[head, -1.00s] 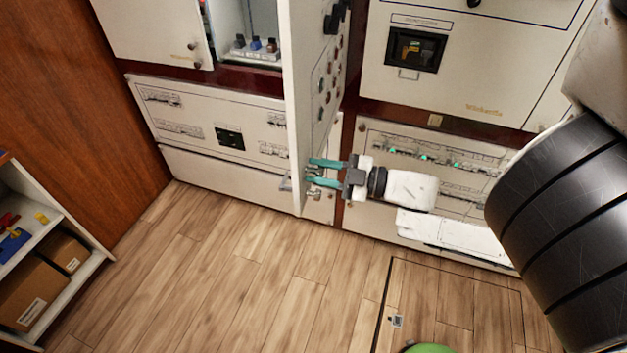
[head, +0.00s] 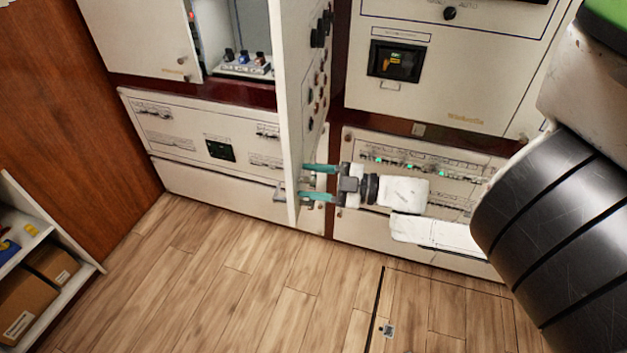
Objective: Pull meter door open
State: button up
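A tall white door (head: 287,110) stands swung out from the cabinets, near the middle of the head view. Its right face carries dark knobs and red buttons. I take it to be the meter door, but no label is readable. My gripper (head: 318,182) is at the lower part of this door, on its right-hand side. Its two teal fingers are spread apart, one above the other, and point left at the door. A small metal handle (head: 306,184) seems to show between the fingertips. I cannot tell whether the fingers touch it or the door.
Left of the door is an open compartment with a switch block (head: 243,63). Lower cabinets (head: 205,145) run behind the door, and a panel with green lights (head: 400,165) is behind my wrist. A shelf with boxes (head: 52,262) stands at lower left. The wooden floor (head: 230,285) is clear.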

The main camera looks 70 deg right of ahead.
jog(key=s+b, duration=0.1)
jog(key=s, duration=0.2)
jog(key=s+b, duration=0.1)
jog(key=s, duration=0.3)
jog(key=s+d, duration=0.1)
jog(key=s, duration=0.2)
jog(key=shift+s+b, duration=0.35)
jog(key=shift+b, duration=0.05)
